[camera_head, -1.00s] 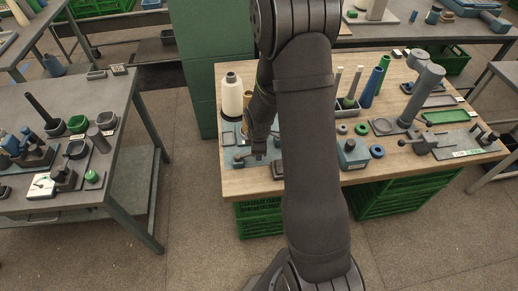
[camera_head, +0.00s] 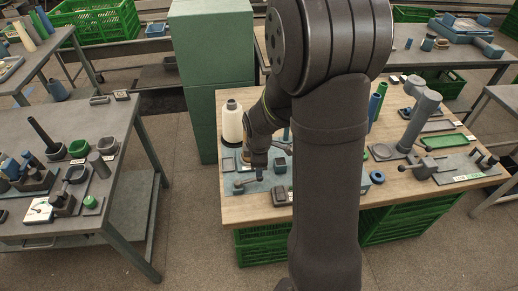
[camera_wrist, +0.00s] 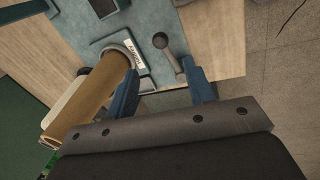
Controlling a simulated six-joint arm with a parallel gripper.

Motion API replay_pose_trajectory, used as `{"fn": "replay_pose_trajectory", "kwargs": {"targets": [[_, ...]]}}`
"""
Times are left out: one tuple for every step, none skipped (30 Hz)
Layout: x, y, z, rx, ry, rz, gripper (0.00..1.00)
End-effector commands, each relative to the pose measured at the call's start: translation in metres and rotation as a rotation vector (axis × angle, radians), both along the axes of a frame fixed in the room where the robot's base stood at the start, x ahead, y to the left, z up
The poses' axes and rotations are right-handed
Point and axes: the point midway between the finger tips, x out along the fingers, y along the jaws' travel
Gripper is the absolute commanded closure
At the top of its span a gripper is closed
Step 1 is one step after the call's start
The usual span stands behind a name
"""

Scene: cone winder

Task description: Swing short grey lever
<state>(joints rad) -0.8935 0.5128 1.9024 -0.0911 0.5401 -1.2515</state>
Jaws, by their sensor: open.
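The short grey lever (camera_wrist: 170,55) shows in the wrist view as a thin arm with a round knob at its far end, on a blue-grey plate (camera_wrist: 205,28). My gripper (camera_wrist: 164,72) is open above the plate, its two blue fingers apart. In the picture the lever lies between the fingers, closer to the right one. I cannot tell whether a finger touches it. In the head view my gripper (camera_head: 259,172) is over the left end of the plate, and my arm hides part of the bench.
A tan tube (camera_wrist: 88,95) stands close beside the left finger in the wrist view. A cream cone (camera_head: 232,122) stands behind the plate in the head view. A dark small block (camera_head: 280,196) sits at the bench's front edge. Another larger grey lever (camera_head: 425,167) is at the right.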

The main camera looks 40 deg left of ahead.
Motion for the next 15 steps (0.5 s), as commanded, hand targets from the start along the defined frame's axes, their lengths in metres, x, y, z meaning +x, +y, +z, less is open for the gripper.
{"fn": "replay_pose_trajectory", "kwargs": {"targets": [[-0.001, 0.0, 0.011, 0.003, -0.003, 0.0, 0.52], [-0.002, -0.001, 0.016, 0.004, -0.003, 0.0, 0.52], [-0.003, -0.002, 0.023, 0.003, -0.003, 0.0, 0.52], [-0.004, -0.002, 0.029, 0.005, -0.003, 0.0, 0.52], [-0.005, -0.003, 0.034, 0.003, -0.003, 0.0, 0.52], [-0.006, -0.004, 0.041, 0.005, -0.003, 0.0, 0.52], [-0.006, -0.004, 0.045, 0.003, -0.003, 0.0, 0.52], [-0.007, -0.005, 0.05, 0.004, -0.002, 0.0, 0.52], [-0.008, -0.006, 0.055, 0.004, -0.002, 0.0, 0.52], [-0.009, -0.006, 0.059, 0.003, -0.003, 0.0, 0.52], [-0.009, -0.006, 0.063, 0.003, -0.003, 0.0, 0.52], [-0.01, -0.007, 0.067, 0.003, -0.003, 0.0, 0.52], [-0.01, -0.007, 0.07, 0.003, -0.002, 0.0, 0.52], [-0.011, -0.008, 0.072, 0.003, -0.002, 0.0, 0.52], [-0.011, -0.008, 0.075, 0.003, -0.002, 0.0, 0.52]]}}
